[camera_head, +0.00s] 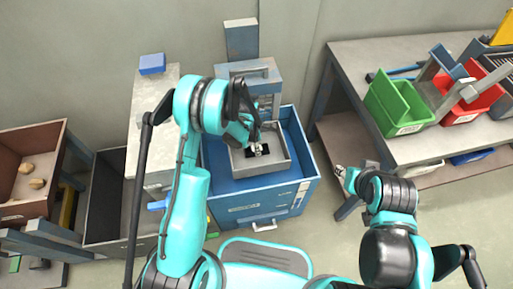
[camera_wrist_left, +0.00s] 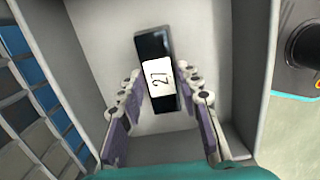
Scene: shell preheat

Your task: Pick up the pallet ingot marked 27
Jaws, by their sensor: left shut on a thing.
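The ingot marked 27 is a dark bar with a white label, seen in the left wrist view (camera_wrist_left: 146,48). It is inside a grey open-topped tray (camera_head: 288,163) on the blue cabinet. My left gripper (camera_wrist_left: 160,99) reaches down into the tray and is shut on the ingot, one finger on each side. The label faces the wrist camera. I cannot tell whether the ingot touches the tray floor. In the head view, my left gripper (camera_head: 257,143) partly hides the ingot. My right gripper (camera_head: 343,178) is beside the workbench, away from the tray; its finger opening is unclear.
The blue cabinet (camera_head: 265,200) carries the tray, and a grey machine (camera_head: 250,75) stands behind it. A grey workbench (camera_head: 350,58) at right holds green (camera_head: 397,105) and red (camera_head: 480,103) bins. A brown bin (camera_head: 28,150) and a grey ledge (camera_head: 155,100) are at left.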

